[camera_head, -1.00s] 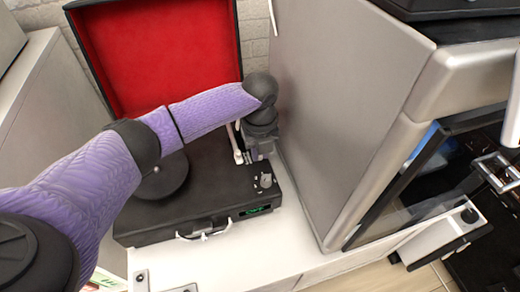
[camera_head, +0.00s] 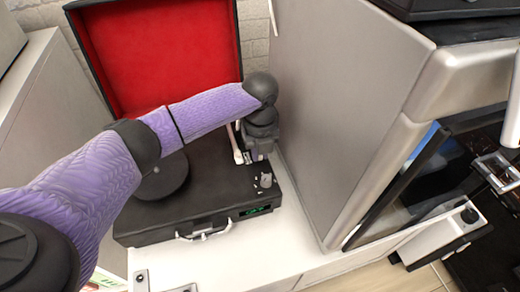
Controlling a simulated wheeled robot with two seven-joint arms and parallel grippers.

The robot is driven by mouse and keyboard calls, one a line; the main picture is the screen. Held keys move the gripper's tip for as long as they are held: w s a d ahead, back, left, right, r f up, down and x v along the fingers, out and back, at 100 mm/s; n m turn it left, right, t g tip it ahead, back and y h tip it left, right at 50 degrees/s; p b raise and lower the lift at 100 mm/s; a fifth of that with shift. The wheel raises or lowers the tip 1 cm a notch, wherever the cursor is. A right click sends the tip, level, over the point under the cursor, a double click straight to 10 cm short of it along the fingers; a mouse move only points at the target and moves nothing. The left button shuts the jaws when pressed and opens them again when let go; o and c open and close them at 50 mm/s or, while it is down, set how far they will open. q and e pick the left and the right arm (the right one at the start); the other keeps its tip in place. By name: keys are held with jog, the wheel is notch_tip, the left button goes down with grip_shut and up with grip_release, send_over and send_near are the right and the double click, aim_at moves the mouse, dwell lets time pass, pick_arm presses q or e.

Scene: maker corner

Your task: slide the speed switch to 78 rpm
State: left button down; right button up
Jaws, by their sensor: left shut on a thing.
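The black record player (camera_head: 215,185) is a case with its red-lined lid (camera_head: 160,50) standing open. Its round platter (camera_head: 163,178) is partly behind my left arm, and the white tonearm (camera_head: 237,148) shows to the right of it. My left gripper (camera_head: 254,159) points down at the right rear of the deck, just right of the tonearm. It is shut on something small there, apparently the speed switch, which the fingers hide. The switch position cannot be read. A grey knob (camera_head: 266,180) stands on the deck in front of the gripper. My right gripper is not seen.
A tall grey cabinet side (camera_head: 345,100) rises close to the right of the player. A white counter (camera_head: 215,258) lies in front, with some free room. The player's front has a handle (camera_head: 203,234) and a small green display (camera_head: 256,210).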

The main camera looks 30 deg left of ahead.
pick_arm(q)
jog(key=shift+w+a+b, duration=0.4)
jog(key=shift+w+a, duration=0.5)
jog(key=shift+a, duration=0.2)
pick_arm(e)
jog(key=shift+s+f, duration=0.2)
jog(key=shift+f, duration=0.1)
pick_arm(q)
jog(key=c, duration=0.6)
grip_release()
jog(key=shift+w, duration=0.1)
jog(key=shift+c, duration=0.2)
notch_tip(320, 180, up, 10)
jog(key=p, duration=0.6)
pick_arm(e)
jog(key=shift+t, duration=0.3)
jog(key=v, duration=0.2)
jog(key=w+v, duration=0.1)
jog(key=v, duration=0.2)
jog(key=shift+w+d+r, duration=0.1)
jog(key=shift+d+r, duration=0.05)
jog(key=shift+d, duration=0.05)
